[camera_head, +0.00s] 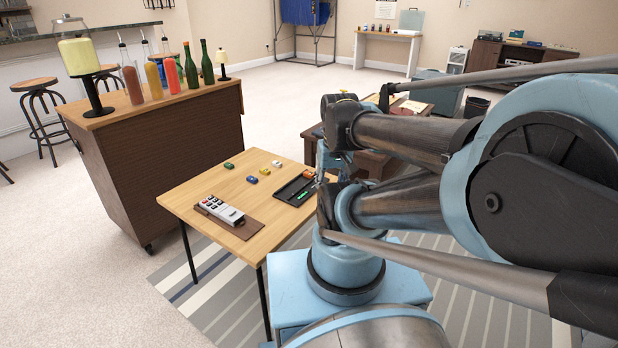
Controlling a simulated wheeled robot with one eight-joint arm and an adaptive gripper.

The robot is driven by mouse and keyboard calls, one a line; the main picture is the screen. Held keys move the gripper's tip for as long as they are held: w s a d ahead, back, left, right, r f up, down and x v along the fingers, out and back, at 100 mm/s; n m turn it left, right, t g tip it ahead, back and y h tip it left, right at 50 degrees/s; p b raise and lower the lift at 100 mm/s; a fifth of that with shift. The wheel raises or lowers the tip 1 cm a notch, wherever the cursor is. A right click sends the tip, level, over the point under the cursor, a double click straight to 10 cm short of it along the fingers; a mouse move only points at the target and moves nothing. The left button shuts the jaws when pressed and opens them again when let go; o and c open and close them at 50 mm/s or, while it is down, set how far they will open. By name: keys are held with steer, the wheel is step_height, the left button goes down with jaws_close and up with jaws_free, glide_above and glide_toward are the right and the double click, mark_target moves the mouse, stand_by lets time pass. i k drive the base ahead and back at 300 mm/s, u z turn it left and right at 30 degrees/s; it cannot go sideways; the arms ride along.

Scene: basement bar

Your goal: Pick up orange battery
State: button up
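A small orange piece (308,174), which looks like the orange battery, is at the far end of a black tray (287,194) on the wooden table. It is too small to tell whether it lies in the tray or on its rim. A green piece (303,196) lies in the tray. My gripper (323,178) seems to be just right of the tray, over the table's right edge. It is mostly hidden by my arm links, so I cannot tell whether it is open or touching anything.
Green (228,165), yellow (264,171), blue (252,180) and whitish (277,164) small pieces lie on the table (205,187). A white remote-like device (220,210) rests on a brown mat. A wooden cabinet (170,150) with bottles and lamps stands left behind.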

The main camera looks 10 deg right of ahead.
mark_target(307, 174)
steer(key=z, duration=0.9)
steer(key=k, duration=1.35)
steer(key=u, duration=0.6)
steer(key=i, duration=1)
